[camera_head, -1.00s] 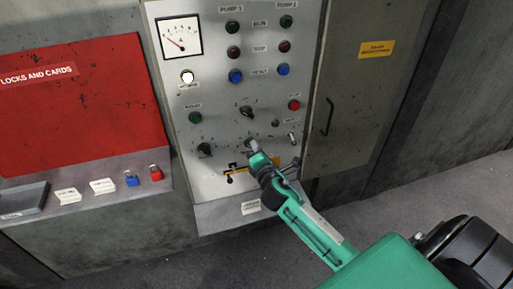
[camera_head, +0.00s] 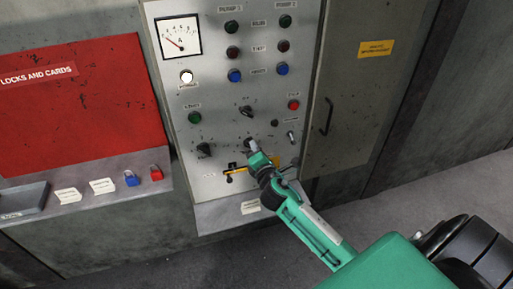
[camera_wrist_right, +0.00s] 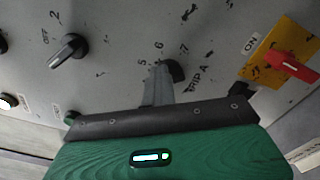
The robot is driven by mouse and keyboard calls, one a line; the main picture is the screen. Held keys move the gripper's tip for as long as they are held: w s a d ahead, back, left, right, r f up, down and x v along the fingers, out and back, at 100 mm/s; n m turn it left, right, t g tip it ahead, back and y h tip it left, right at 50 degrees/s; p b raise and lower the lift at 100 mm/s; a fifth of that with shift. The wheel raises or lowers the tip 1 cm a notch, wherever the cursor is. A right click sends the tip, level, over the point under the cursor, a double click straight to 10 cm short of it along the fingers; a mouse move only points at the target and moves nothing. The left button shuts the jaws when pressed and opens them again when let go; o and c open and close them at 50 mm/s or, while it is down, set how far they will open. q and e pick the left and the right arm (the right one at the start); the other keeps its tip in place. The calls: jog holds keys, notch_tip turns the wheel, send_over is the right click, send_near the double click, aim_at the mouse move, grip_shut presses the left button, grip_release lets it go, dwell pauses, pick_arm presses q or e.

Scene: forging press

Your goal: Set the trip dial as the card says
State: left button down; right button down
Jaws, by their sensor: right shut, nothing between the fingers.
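The trip dial (camera_wrist_right: 177,70) is a dark knob on the grey panel, with marks 5, 6, 7 and "TRIP A" around it in the right wrist view. My right gripper (camera_wrist_right: 158,80) is shut and empty, its fingertips at the dial and covering part of it; I cannot tell whether they touch. In the head view the right gripper (camera_head: 251,146) reaches the lower panel and hides most of the dial. A small white card (camera_head: 250,207) lies on the ledge below the panel; its writing is too small to read. My left gripper is out of view.
Another black knob (camera_wrist_right: 69,49) and a red handle on a yellow plate (camera_wrist_right: 306,47) flank the dial. The panel carries several buttons and a gauge (camera_head: 180,36). At left, a shelf holds white cards (camera_head: 68,196), a blue padlock (camera_head: 131,178) and a red padlock (camera_head: 156,172).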

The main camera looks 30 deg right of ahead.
jog(key=shift+s+a+f, duration=0.15)
jog(key=shift+a+f, duration=0.35)
jog(key=shift+f, duration=0.25)
dwell(0.4)
jog(key=shift+d+r, duration=0.1)
jog(key=shift+r, duration=0.05)
jog(key=shift+d+r+p, duration=0.35)
jog(key=shift+r+p, duration=0.2)
jog(key=shift+p, duration=0.2)
jog(key=v, duration=0.8)
jog(key=shift+d+r, duration=0.3)
jog(key=shift+r, duration=0.1)
jog(key=shift+s, duration=0.1)
